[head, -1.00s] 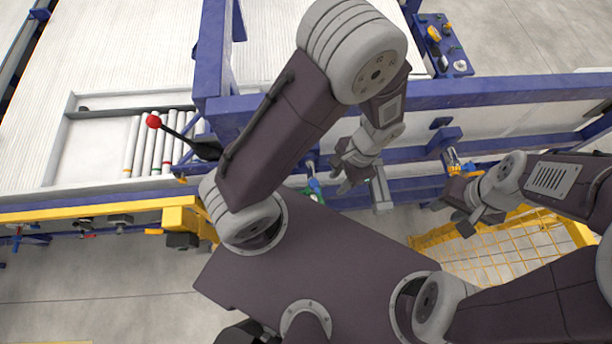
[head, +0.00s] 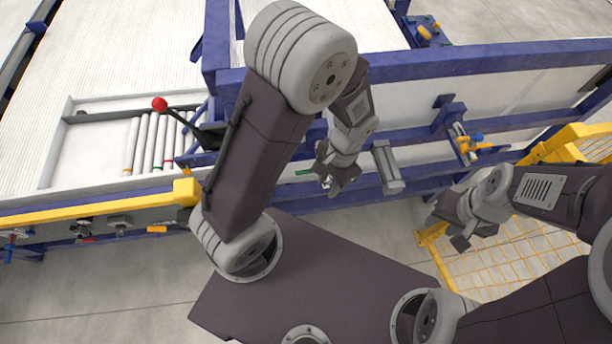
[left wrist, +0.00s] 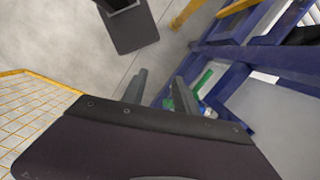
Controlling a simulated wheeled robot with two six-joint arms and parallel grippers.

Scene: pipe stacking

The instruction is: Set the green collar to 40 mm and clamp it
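A small green part (head: 305,172), perhaps the green collar, shows by the blue frame just left of my left gripper (head: 328,184). In the left wrist view, green pieces (left wrist: 203,78) lie to the right of and behind the right-hand finger. The collar's clamp and any scale cannot be made out. My right gripper (head: 448,229) is apart from the frame, over the floor near the yellow mesh, with its fingers apart and nothing visible in them.
A blue frame (head: 480,62) runs across the right. A grey block (head: 387,167) sits beside my left gripper. Several pale pipes (head: 150,142) with coloured bands lie in a recess at left, near a red-knobbed lever (head: 159,104). Yellow mesh (head: 500,255) stands at right.

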